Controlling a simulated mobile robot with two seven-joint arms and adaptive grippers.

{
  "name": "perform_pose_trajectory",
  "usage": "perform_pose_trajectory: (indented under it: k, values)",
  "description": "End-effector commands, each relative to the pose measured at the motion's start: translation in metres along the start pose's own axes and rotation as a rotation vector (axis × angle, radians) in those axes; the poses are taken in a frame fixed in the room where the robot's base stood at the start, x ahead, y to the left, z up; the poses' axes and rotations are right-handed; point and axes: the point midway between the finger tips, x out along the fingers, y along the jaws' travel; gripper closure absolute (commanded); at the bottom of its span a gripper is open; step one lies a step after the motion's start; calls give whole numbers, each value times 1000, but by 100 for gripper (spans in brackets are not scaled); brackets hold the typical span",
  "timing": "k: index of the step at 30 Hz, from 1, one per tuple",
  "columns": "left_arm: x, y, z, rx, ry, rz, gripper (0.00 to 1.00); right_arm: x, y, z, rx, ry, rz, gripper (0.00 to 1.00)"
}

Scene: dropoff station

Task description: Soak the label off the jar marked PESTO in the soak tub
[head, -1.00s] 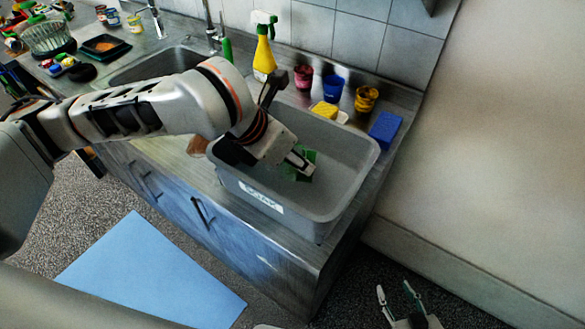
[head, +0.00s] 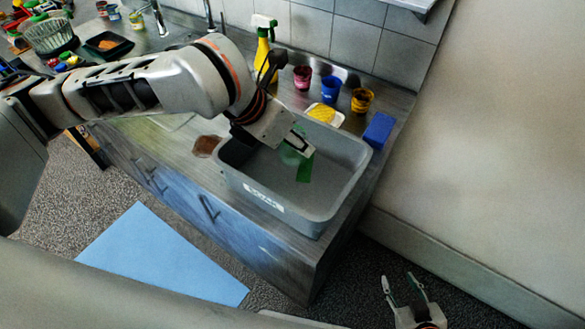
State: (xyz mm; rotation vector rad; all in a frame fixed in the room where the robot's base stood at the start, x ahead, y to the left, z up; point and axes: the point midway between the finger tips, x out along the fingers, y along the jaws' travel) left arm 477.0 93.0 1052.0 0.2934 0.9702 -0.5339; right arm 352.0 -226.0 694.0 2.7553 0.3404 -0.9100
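The grey soak tub (head: 318,222) stands on the counter's right end, with a white label on its front whose text is too blurred to read. My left gripper (head: 302,147) reaches over the tub from the left, pointing down to the right. A clear, greenish glassy shape, likely the jar, is at its fingers. A flat green patch (head: 305,168), perhaps the label, shows just below them. The word PESTO cannot be read. The fingers' closure and grip are unclear. My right gripper (head: 404,289) is open and empty, low at the right, over the floor.
Behind the tub stand a yellow spray bottle (head: 262,55), red (head: 302,77), blue (head: 331,88) and yellow (head: 362,100) pots, and a yellow sponge on a white dish (head: 326,114). A blue block (head: 379,130) sits beside the tub; a brown patch (head: 206,146) lies left of it.

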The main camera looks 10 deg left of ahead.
Motion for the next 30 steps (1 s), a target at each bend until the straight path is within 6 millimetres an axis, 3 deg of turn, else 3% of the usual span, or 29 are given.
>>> perform_pose_trajectory:
  k: [21,30]
  values:
    - [-44,0,29,1,-3,1,80,0,-6,-2,14,4,-5,60]
    - [-49,0,31,1,-1,0,80,0,-3,-1,3,3,-4,60]
